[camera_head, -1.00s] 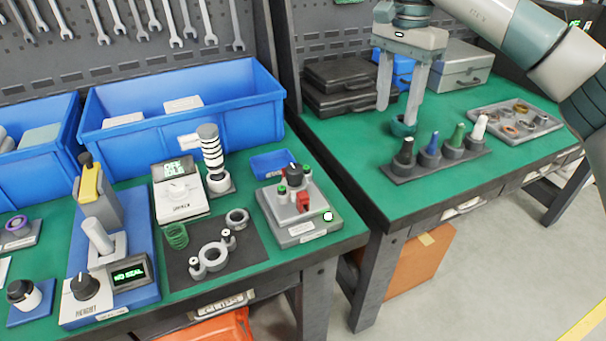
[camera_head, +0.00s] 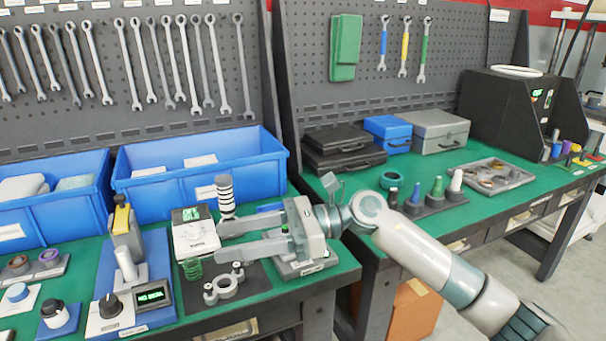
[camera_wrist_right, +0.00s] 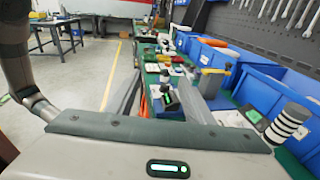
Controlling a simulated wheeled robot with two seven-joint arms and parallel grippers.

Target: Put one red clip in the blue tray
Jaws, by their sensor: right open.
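My right gripper (camera_head: 222,240) reaches in from the right over the left bench, its two fingers apart and pointing left. Nothing shows between the fingers, and they also show apart in the wrist view (camera_wrist_right: 160,92). A small blue tray (camera_head: 270,207) lies behind the gripper, mostly covered by it. The grey test fixture (camera_head: 302,268) is partly hidden under the gripper body. No red clip can be made out now; the red piece seen earlier on that fixture is hidden by the gripper. My left gripper is not in view.
Large blue bins (camera_head: 205,180) stand behind. A striped column (camera_head: 226,197), a display unit (camera_head: 190,236), a green coil (camera_head: 193,270) and a metal ring part (camera_head: 223,288) crowd the space around the fingers. A gap separates this bench from the right bench (camera_head: 350,197).

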